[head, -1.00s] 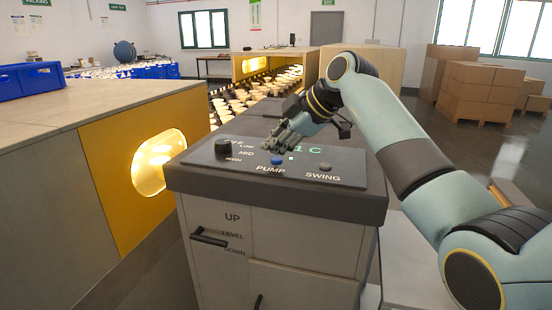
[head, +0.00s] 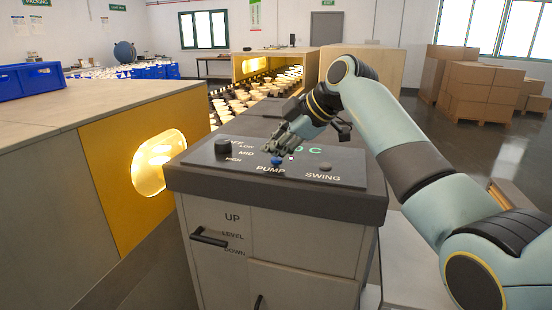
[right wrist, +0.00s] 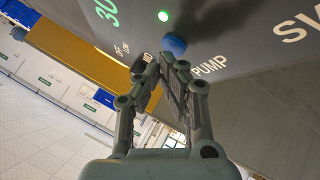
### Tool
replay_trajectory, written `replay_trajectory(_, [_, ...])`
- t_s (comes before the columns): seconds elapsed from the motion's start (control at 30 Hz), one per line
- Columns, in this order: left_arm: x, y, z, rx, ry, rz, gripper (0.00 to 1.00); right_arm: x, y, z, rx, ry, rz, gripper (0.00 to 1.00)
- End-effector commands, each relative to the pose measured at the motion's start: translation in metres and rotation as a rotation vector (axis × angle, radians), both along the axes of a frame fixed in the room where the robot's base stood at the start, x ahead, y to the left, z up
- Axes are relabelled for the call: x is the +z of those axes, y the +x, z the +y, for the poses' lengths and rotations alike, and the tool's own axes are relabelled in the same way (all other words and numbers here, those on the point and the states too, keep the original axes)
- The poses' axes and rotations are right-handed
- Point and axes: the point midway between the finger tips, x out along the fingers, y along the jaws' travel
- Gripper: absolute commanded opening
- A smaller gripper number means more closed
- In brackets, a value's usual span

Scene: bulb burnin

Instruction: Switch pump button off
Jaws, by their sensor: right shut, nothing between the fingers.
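The blue PUMP button (head: 277,160) is on the dark top panel of the grey cabinet, above the PUMP label. My right gripper (head: 270,152) is shut and empty, with its tips just above and left of the button in the head view. In the right wrist view, the blue button (right wrist: 174,44) is just beyond the closed fingertips (right wrist: 160,58); I cannot tell whether they touch it. A small lit green lamp (right wrist: 163,16) is beside the button. My left gripper is not in view.
A black knob (head: 222,146) with level labels is left of PUMP, and a SWING button (head: 325,166) is to its right. A green display (head: 312,151) is partly hidden by my right gripper. The cabinet's UP/LEVEL/DOWN lever (head: 209,237) is below.

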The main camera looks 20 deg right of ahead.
Motion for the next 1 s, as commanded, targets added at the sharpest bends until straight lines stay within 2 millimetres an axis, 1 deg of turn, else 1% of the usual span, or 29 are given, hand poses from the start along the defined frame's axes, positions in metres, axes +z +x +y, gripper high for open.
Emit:
replay_trajectory(0.1, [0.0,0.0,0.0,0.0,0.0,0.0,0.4,-0.003,0.0,0.0,0.0,0.0,0.0,0.0])
replay_trajectory(0.73, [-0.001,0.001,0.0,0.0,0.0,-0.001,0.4,-0.005,0.0,0.0,0.001,0.001,0.0,0.0])
replay_trajectory(0.87, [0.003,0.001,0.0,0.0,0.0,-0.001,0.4,-0.002,0.0,0.0,0.0,0.0,0.0,0.0])
replay_trajectory(1.0, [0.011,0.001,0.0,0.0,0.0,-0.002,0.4,0.005,0.0,0.0,0.001,0.001,0.0,0.0])
